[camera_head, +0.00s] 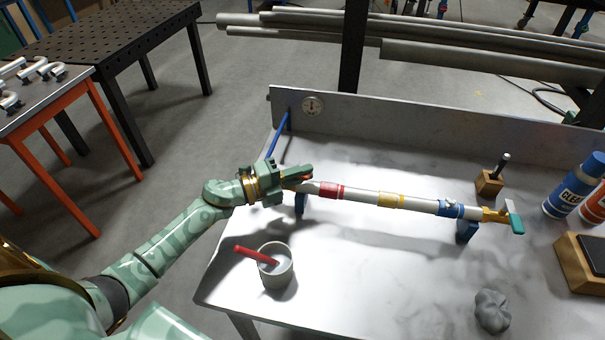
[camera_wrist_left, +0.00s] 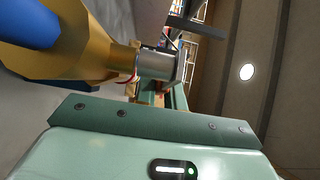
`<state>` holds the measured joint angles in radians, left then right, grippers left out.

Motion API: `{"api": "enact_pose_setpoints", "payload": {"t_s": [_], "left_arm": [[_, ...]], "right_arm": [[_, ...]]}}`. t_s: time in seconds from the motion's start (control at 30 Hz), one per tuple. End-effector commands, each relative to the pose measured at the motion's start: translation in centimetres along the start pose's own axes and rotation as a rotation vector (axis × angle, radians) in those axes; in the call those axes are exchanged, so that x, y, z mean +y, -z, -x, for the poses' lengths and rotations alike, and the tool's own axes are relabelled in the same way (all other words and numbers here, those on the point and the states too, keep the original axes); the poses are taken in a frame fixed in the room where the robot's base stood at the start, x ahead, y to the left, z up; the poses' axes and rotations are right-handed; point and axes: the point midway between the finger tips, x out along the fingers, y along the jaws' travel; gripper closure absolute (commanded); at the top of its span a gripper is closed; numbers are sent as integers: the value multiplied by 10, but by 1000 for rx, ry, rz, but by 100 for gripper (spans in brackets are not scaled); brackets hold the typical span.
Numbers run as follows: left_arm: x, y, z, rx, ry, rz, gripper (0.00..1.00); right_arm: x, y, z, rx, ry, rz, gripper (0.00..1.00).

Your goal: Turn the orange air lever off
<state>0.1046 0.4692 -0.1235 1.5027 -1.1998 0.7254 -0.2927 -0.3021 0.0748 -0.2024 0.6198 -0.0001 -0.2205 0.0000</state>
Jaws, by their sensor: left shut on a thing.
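A pale pipe (camera_head: 362,194) with red, yellow and blue bands lies across the metal bench on blue supports. My left gripper (camera_head: 299,177) is at the pipe's left end, where the blue hose comes in. It is shut on the orange air lever (camera_head: 305,178), of which only a small orange-red bit shows between and beside the jaws. The lever's angle is hidden. In the left wrist view, the brass fitting (camera_wrist_left: 95,52) and blue hose (camera_wrist_left: 28,22) are close beside the fingers (camera_wrist_left: 160,98). My right gripper is out of view.
A brass valve with a green lever (camera_head: 516,222) is at the pipe's right end. A grey cup (camera_head: 276,274) with a red stick stands in front of the gripper. A gauge (camera_head: 313,106) is on the backboard. Bottles (camera_head: 573,185) and a grey lump (camera_head: 492,312) are at right.

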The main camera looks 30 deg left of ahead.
Motion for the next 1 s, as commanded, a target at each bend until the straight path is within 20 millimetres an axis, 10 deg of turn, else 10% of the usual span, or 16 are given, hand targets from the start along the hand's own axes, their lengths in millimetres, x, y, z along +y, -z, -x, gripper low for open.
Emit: {"api": "enact_pose_setpoints", "payload": {"t_s": [0.2,1.0], "left_arm": [[6,6,9,200,-3,-3,100],[1,8,11,227,0,0,80]], "right_arm": [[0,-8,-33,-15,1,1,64],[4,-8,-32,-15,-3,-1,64]]}}
